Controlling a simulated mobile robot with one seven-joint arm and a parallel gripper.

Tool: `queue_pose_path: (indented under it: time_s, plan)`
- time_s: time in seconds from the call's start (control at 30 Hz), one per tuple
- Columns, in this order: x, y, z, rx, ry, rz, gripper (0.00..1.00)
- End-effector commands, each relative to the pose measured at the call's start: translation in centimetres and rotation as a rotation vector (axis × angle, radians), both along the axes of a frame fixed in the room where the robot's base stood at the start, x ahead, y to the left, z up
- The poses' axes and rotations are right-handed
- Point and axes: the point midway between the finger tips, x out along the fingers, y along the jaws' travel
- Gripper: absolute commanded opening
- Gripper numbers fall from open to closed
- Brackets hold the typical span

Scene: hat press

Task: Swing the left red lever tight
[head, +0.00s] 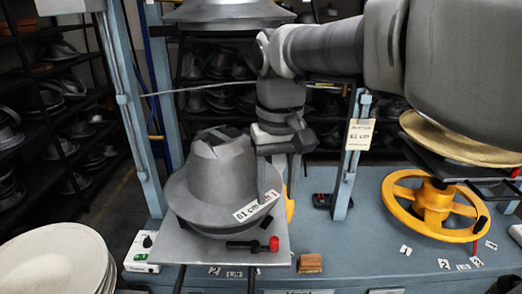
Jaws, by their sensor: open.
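The left lever (250,245) is a short dark bar with a red knob (273,243) at its right end. It lies at the front edge of a grey plate (195,255), below a grey hat-shaped form (215,165). My gripper (278,182) points down just right of this form, above and behind the lever. Its fingers look apart, with nothing seen between them. A gap shows between the gripper and the red knob. The lever's pivot is hard to make out.
A white label (257,206) marked 61 cm is on the form's brim. A yellow handwheel (437,207) stands at right under a tan brim. A wooden block (310,263) and small number tags lie on the blue bench (370,245). Blue posts (352,160) flank the form.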

Motion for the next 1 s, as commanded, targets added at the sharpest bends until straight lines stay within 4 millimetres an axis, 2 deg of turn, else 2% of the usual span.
queue_pose_path:
  time_s: [0.03,0.3,0.5,0.7,1.0]
  plan:
    - [-0.1,0.0,-1.3,-0.001,0.005,0.002,0.55]
    - [-0.1,0.0,-7.3,-0.002,0.005,0.002,0.55]
    - [-0.1,0.0,-10.9,-0.001,0.004,0.001,0.55]
    - [-0.1,0.0,-12.9,0.000,0.002,0.000,0.55]
    - [0.0,0.0,-13.3,0.000,0.000,0.001,0.55]
